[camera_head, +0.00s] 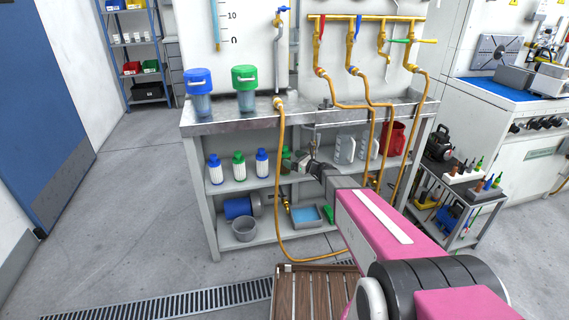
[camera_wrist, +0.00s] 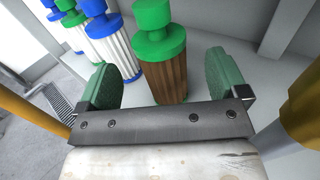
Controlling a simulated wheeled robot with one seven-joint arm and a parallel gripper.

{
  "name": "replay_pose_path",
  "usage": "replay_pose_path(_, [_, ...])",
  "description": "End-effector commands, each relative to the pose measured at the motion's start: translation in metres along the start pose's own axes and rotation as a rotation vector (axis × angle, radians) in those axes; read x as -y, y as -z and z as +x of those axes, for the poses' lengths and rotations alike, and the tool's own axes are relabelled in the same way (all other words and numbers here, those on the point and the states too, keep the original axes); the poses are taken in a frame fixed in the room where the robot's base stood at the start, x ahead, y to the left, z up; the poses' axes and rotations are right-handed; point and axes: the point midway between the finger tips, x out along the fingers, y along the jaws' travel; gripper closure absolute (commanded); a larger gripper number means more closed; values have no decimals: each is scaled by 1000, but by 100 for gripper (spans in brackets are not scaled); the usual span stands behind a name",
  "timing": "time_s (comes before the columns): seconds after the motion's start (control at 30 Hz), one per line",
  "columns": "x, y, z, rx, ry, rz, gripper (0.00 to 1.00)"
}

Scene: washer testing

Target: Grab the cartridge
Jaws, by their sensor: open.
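A cartridge with a green cap and brown ribbed body (camera_wrist: 165,75) stands upright on the shelf in the wrist view. My open gripper (camera_wrist: 161,80) has one green finger pad on each side of it, with visible gaps. In the head view my gripper (camera_head: 296,164) is at the middle shelf of the bench, and the green top of this cartridge (camera_head: 286,153) shows just behind it, mostly hidden. To its left stand white cartridges: one blue-capped (camera_head: 262,163), one green-capped (camera_head: 238,168) and another blue-capped (camera_head: 215,170).
The metal bench top (camera_head: 225,122) is above my gripper. Yellow hoses (camera_head: 281,190) hang in front of the shelves near my arm. Clear jugs (camera_head: 345,149) and a red jug (camera_head: 394,139) stand to the right. A wooden slatted platform (camera_head: 310,295) is on the floor.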

Motion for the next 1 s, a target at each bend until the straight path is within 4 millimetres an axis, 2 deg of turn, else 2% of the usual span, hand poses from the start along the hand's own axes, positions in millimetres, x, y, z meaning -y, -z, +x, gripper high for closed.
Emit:
replay_pose_path(0.17, [1, 1, 14, 0, 0, -1, 8])
replay_pose_path(0.4, [1, 0, 48, 0, 0, 0, 8])
replay_pose_path(0.67, [0, 0, 53, 0, 1, 0, 8])
replay_pose_path(0.7, [0, 0, 53, 0, 1, 0, 11])
replay_pose_path(0.87, [0, 0, 53, 0, 1, -1, 63])
replay_pose_path(0.9, [0, 0, 53, 0, 1, -1, 66])
replay_pose_path(1.0, [0, 0, 52, 0, 1, 0, 66])
